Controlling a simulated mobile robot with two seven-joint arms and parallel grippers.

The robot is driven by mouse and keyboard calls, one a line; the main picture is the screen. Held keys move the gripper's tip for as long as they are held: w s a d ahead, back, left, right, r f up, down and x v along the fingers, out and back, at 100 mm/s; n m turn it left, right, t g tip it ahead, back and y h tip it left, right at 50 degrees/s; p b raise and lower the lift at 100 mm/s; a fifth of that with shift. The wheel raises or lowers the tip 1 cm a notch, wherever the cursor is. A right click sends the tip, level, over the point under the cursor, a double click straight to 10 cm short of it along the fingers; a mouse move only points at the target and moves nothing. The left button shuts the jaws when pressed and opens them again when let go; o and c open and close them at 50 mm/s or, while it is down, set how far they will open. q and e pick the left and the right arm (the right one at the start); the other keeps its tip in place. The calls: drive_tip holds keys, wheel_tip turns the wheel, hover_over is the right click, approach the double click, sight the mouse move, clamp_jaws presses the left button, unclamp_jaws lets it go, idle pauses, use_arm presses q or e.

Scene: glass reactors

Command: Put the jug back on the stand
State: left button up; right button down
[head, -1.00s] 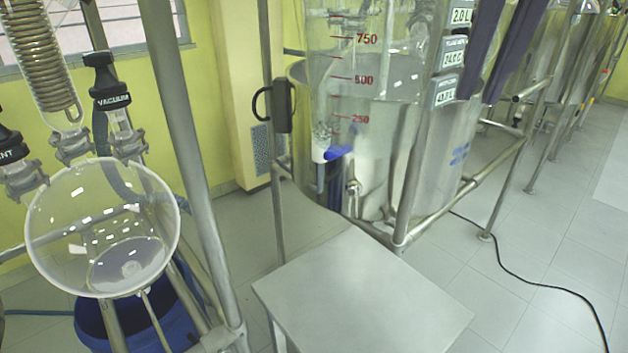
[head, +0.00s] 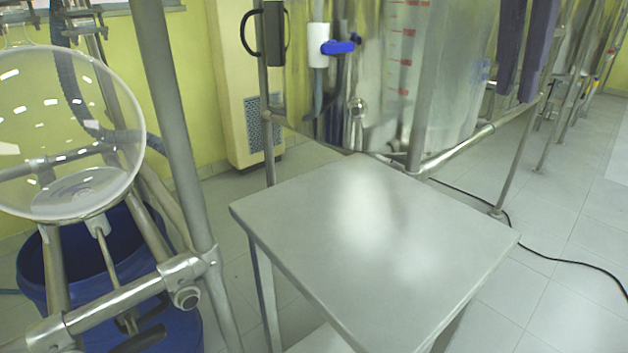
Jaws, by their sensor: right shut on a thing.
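The clear jug (head: 405,60) with red marks shows at the top centre, in front of the steel vessel. Its upper part is cut off by the top edge, and its clear outline is hard to tell from what is behind. My right gripper (head: 527,94) comes in at the top right as two dark purple fingers pointing down. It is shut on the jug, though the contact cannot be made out. The stand (head: 370,235) is a low grey table with a flat, bare top, below the jug in the picture. My left gripper is not in view.
A round glass flask (head: 65,140) on a metal frame stands at the left, over a blue bin (head: 165,250). The steel vessel's frame (head: 460,152) runs behind the stand.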

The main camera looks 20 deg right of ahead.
wheel_tip(320, 180, down, 20)
drive_tip(key=shift+r+b, duration=0.1)
drive_tip(key=shift+b, duration=0.8)
drive_tip(key=c, duration=0.9)
unclamp_jaws()
